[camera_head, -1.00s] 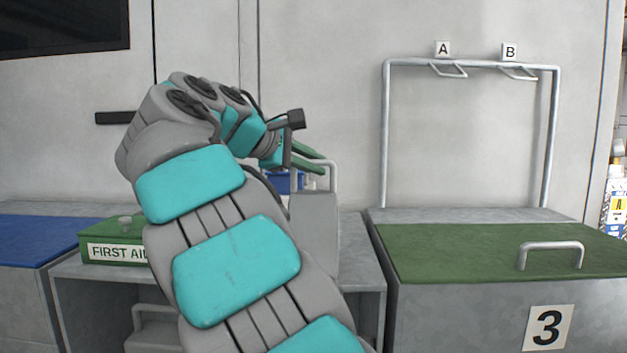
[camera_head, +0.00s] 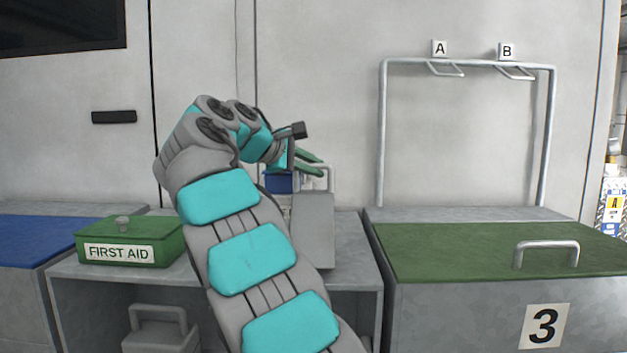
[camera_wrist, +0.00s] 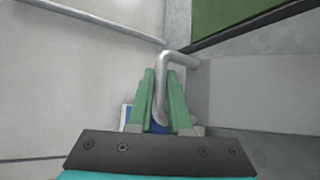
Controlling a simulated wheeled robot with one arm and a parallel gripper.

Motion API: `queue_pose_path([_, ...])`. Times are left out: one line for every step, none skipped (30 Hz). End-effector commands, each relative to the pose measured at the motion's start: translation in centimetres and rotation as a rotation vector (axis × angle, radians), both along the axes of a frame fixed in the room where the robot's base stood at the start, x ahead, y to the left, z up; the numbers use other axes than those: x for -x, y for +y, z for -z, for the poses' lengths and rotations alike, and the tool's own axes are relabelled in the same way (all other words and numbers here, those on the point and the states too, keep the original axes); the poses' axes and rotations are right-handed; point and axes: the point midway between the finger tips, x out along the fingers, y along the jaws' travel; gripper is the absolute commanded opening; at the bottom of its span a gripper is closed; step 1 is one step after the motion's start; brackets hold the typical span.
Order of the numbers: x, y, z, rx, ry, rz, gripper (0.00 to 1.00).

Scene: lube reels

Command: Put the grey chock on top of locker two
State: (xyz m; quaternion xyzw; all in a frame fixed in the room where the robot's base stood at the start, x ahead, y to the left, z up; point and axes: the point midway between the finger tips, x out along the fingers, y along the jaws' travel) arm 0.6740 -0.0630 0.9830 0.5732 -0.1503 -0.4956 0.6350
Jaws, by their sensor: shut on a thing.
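The grey chock (camera_head: 315,232) is a tall grey block with a pale bent-tube handle, upright at the right part of the middle grey bench top in the head view. My gripper (camera_head: 312,164) is at its handle, with green fingers. In the wrist view my gripper (camera_wrist: 160,100) is shut on the tube handle (camera_wrist: 178,58), which passes between the fingers. I cannot tell whether the chock's base touches the bench. My arm hides part of it. No number two shows on any locker in view.
The locker marked 3 (camera_head: 450,315) has a green lid with a handle and a hook frame (camera_head: 383,130) behind. A green first aid box (camera_head: 130,243) sits on the bench (camera_head: 225,275). A blue-lidded locker (camera_head: 30,240) is at left. Another grey handled object (camera_head: 160,338) lies below.

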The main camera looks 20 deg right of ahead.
Motion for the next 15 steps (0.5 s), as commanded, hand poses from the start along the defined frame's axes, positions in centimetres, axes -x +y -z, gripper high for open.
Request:
queue_pose_path([0.2,0.0,0.7,0.001,-0.002,0.0,0.0])
queue_pose_path([0.2,0.0,1.0,0.0,-0.003,-0.001,0.0])
queue_pose_path([0.2,0.1,1.3,0.001,-0.003,-0.001,0.0])
queue_pose_path([0.1,0.1,1.6,0.001,-0.003,-0.001,0.0])
queue_pose_path([0.1,0.1,1.9,0.001,-0.003,-0.001,0.0])
queue_pose_path([0.1,0.1,2.1,0.002,-0.002,-0.002,0.0])
queue_pose_path([0.0,0.1,2.2,0.002,-0.002,-0.002,0.0])
queue_pose_path([0.0,0.0,2.3,0.001,-0.002,-0.003,0.0])
queue_pose_path([0.0,0.0,2.3,0.001,-0.001,-0.002,0.0])
queue_pose_path([0.0,0.0,2.3,0.0,-0.002,-0.002,0.0])
queue_pose_path([0.0,0.0,2.3,0.0,-0.002,-0.002,0.0])
queue_pose_path([0.0,0.0,2.3,0.0,-0.002,-0.002,0.0])
queue_pose_path([0.0,0.0,2.3,0.0,-0.002,-0.002,0.0])
queue_pose_path([0.0,0.1,2.4,-0.002,-0.001,-0.002,0.18])
queue_pose_path([0.0,0.1,2.4,-0.001,-0.001,-0.001,0.23])
